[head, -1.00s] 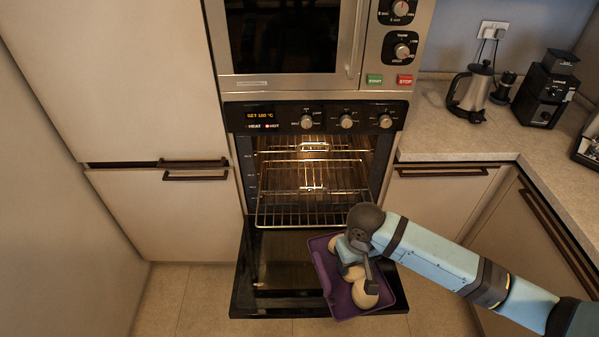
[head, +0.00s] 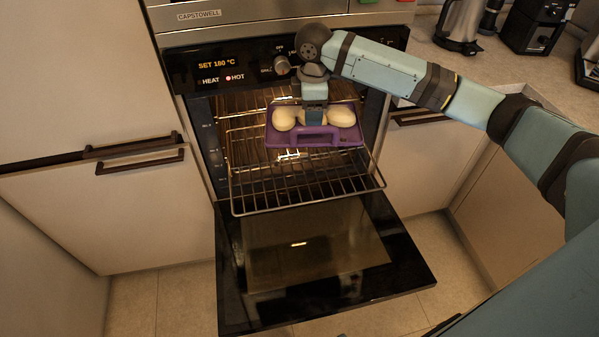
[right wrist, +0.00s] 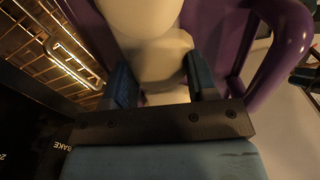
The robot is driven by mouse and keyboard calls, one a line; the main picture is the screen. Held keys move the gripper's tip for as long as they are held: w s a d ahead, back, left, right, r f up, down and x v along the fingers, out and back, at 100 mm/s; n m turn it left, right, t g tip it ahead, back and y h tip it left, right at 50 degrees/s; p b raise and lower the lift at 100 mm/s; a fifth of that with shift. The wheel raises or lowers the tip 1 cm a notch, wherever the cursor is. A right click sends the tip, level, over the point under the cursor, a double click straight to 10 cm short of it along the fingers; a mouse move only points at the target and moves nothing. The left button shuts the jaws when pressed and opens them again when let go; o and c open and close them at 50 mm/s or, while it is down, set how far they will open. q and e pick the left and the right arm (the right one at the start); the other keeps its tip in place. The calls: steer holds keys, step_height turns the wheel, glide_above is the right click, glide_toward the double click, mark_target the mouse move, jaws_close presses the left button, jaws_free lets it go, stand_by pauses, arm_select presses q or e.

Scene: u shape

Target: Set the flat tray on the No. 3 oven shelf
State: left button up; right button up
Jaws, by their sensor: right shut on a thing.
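The flat tray (head: 345,139) is purple, with an open handle at its near edge, and carries several pale dough-like lumps (head: 340,116). My right gripper (head: 315,106) comes down from above among the lumps and is shut, with the tray hanging from it. In the right wrist view a pale lump (right wrist: 150,50) shows between the fingers, and the exact grip point is hidden. The tray is in front of the oven opening, above a wire shelf (head: 305,192) that sticks out. Shelf number marks on the oven wall are too small to read. My left gripper is not in view.
The oven door (head: 320,260) is folded down in front. The oven panel (head: 225,68) reads SET 180 °C and HOT. Cabinets with dark handles (head: 140,160) flank the oven. A kettle (head: 460,22) stands on the counter at right.

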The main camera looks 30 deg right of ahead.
steer(key=shift+w+d+r+n+b, duration=0.7)
steer(key=shift+w+d+n+b, duration=0.3)
steer(key=shift+n+b, duration=0.1)
steer(key=b, duration=0.2)
glide_above(313, 165)
step_height(313, 165, down, 13)
steer(key=shift+f, duration=0.45)
step_height(313, 165, down, 5)
steer(key=shift+r+b, duration=0.1)
steer(key=shift+b, duration=0.55)
steer(key=shift+f, duration=0.4)
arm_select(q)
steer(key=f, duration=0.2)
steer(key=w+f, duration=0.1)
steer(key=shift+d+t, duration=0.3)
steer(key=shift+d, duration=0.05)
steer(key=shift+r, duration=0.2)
arm_select(e)
steer(key=o, duration=1.2)
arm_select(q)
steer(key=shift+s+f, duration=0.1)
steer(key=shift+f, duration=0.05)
